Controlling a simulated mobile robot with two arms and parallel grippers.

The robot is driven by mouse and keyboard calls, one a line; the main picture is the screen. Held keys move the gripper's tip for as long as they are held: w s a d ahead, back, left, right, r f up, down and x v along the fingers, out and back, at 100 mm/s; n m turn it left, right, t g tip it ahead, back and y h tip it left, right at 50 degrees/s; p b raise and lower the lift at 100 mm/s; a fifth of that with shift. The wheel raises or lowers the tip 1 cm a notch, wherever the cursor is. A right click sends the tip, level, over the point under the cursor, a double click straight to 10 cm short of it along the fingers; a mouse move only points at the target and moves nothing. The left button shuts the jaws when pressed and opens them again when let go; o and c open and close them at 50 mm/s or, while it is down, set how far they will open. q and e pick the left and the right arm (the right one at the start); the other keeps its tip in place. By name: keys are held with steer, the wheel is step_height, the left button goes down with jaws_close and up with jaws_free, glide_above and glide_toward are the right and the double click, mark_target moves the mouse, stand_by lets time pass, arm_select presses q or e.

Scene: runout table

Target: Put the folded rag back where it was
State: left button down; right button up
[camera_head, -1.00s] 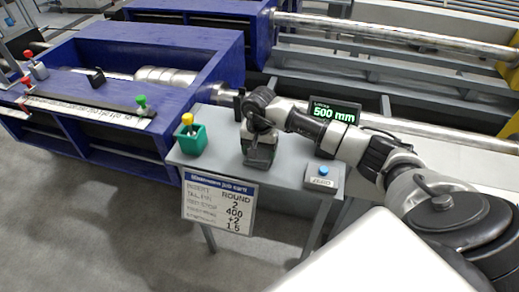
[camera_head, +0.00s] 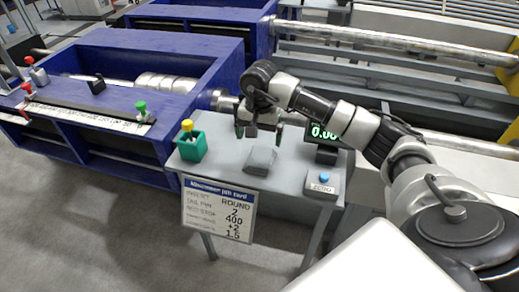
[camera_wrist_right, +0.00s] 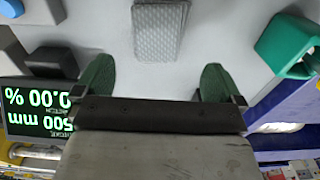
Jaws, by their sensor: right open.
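The folded rag (camera_head: 259,160) is a small grey pad lying flat on the middle of the small grey table (camera_head: 227,172). In the right wrist view the rag (camera_wrist_right: 160,30) shows a fine pattern and lies beyond the fingertips, apart from them. My right gripper (camera_head: 259,132) is open and empty, behind the rag as the head view shows it. Its two green fingers stand wide apart in the wrist view (camera_wrist_right: 156,80), with bare tabletop between them. My left gripper is not in view.
A green box with a yellow-topped item (camera_head: 192,145) stands left of the rag. A blue-buttoned ZERO box (camera_head: 323,180) is to the right. A display (camera_head: 325,135) stands behind, partly hidden by my arm. A job card (camera_head: 219,210) hangs at the table's front. Blue machine troughs lie beyond.

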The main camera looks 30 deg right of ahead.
step_height(320, 180, up, 4)
steer(key=shift+f, duration=0.25)
stand_by(0.4)
